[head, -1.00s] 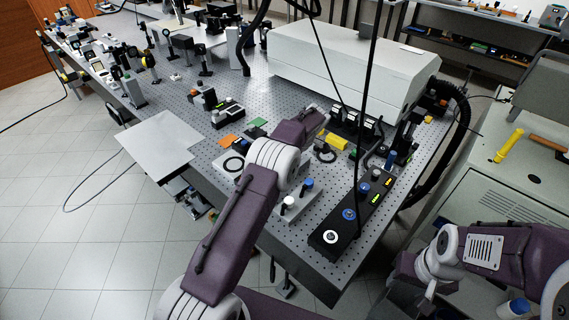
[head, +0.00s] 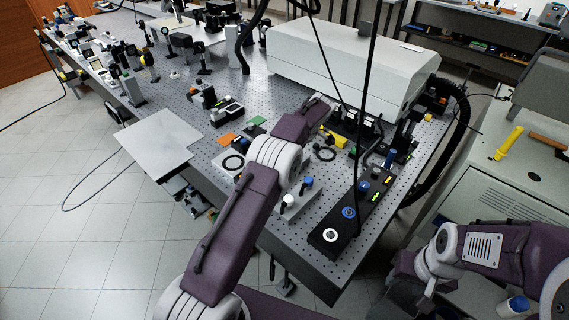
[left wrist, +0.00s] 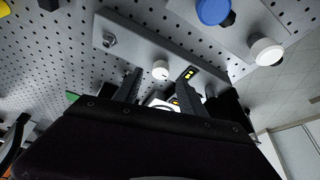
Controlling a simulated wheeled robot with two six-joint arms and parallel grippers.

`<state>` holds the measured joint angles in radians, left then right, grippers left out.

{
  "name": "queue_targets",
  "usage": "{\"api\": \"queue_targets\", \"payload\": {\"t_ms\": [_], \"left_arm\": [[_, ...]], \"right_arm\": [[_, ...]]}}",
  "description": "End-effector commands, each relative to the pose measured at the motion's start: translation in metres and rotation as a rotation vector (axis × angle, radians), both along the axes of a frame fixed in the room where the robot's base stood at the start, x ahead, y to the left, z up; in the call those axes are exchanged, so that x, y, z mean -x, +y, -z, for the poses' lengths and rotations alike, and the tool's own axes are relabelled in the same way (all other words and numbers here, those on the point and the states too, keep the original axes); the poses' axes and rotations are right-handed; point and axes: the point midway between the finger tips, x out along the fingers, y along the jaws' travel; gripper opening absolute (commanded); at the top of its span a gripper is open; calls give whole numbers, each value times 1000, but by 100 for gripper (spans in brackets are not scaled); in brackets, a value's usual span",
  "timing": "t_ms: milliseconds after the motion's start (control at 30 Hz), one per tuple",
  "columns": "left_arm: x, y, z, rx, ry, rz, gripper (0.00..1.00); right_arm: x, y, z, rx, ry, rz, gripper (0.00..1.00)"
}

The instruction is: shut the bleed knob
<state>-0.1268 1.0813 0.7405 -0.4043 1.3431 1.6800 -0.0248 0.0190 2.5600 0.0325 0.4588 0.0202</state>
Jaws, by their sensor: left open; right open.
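In the left wrist view a small round white knob (left wrist: 160,70) stands on a grey bar (left wrist: 135,42). I cannot read a label that marks it as the bleed knob. My left gripper (left wrist: 160,80) is open, its dark fingers on either side of this knob in the picture; contact is not visible. A larger blue knob (left wrist: 213,10) and a white knob (left wrist: 266,50) lie beyond; the blue knob (head: 307,182) and white knob (head: 288,201) also show in the head view. My right gripper (head: 425,300) is low at the right, away from the table.
A black panel (head: 325,240) with blue and white knobs and lit displays stands right of my left arm. Black cables hang over the table. A grey cabinet (head: 500,190) stands at the right.

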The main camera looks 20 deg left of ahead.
Motion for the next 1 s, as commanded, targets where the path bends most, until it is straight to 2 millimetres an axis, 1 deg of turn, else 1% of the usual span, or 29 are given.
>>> {"api": "queue_targets", "payload": {"t_ms": [33, 100, 200, 300, 400, 767, 833, 867, 933, 967, 1000], "left_arm": [[0, -6, -11, 2, -4, 2, 48], [0, -12, -26, 1, -4, 2, 48], [1, -18, -43, 1, -2, 2, 48], [2, -22, -52, 1, -1, 2, 48], [3, -23, -54, 1, 0, 1, 48], [3, -23, -54, 1, 0, 1, 48], [2, -20, -58, 2, -8, -5, 48], [1, -19, -64, 4, -19, -8, 48], [-3, -14, -88, 11, -64, -18, 48], [-3, -11, -102, 14, -86, -24, 48], [3, -6, -120, 16, -99, -33, 48]], "right_arm": [[0, 0, 1, 0, 0, 0, 48], [0, 0, -1, 0, 0, 0, 48], [0, 0, -5, 0, 0, 0, 48], [0, 0, -7, 0, 0, 0, 48], [0, 0, -7, 0, 0, 0, 48], [0, 0, -6, 0, 0, 0, 48], [0, 0, -7, 0, 0, 0, 48], [0, 0, -7, 0, 0, 0, 48], [0, 0, -7, 0, 0, 0, 48], [0, 0, -7, 0, 0, 0, 48], [0, 0, -7, 0, 0, 0, 48]]}}
